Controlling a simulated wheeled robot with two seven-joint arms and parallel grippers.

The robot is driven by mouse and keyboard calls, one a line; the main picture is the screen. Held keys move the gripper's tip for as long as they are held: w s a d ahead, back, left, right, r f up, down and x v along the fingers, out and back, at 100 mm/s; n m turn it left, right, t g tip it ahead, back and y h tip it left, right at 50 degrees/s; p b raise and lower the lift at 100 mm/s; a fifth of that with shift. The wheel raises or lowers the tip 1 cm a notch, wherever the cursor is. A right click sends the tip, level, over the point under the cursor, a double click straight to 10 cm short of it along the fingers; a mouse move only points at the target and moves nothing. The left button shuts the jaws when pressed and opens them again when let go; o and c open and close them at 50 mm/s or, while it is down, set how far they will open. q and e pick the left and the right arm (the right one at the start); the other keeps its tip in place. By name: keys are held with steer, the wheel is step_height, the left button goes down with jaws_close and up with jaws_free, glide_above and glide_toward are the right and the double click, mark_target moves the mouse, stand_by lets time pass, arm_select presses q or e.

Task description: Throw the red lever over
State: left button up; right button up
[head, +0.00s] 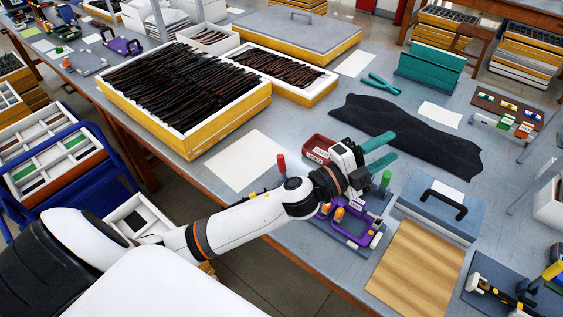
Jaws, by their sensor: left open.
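The red lever (281,163) stands upright on the near side of the bench, just left of my left forearm. Its base is partly hidden behind my arm. My left gripper (384,148) reaches in from the left with its two teal fingers spread apart and nothing between them. It is above and to the right of the red lever, over the fixture. The fixture has a purple frame (368,236) with orange parts, and a green-topped post (385,180) stands at its right. My right gripper does not show.
A red bin (317,148) sits behind my wrist. A yellow-sided tray (185,144) of dark frames stands at the back left. A black cloth (410,128) lies behind the gripper. A blue case (437,208) and wooden board (415,262) are to the right. White paper (240,162) lies left of the lever.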

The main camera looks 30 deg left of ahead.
arm_select(q)
steer(key=d+r+m+g+h, duration=0.25)
steer(key=m+g+h, duration=0.2)
steer(key=m, duration=0.35)
steer(key=m+g+y, duration=1.4)
steer(key=m, duration=0.1)
glide_toward(282, 168)
step_height(282, 168, down, 9)
steer(key=p, duration=0.2)
steer(key=shift+w+d+p, duration=0.15)
steer(key=shift+p, duration=0.15)
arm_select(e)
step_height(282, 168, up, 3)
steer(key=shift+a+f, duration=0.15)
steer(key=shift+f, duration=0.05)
arm_select(q)
steer(key=shift+c, duration=0.2)
jaws_close()
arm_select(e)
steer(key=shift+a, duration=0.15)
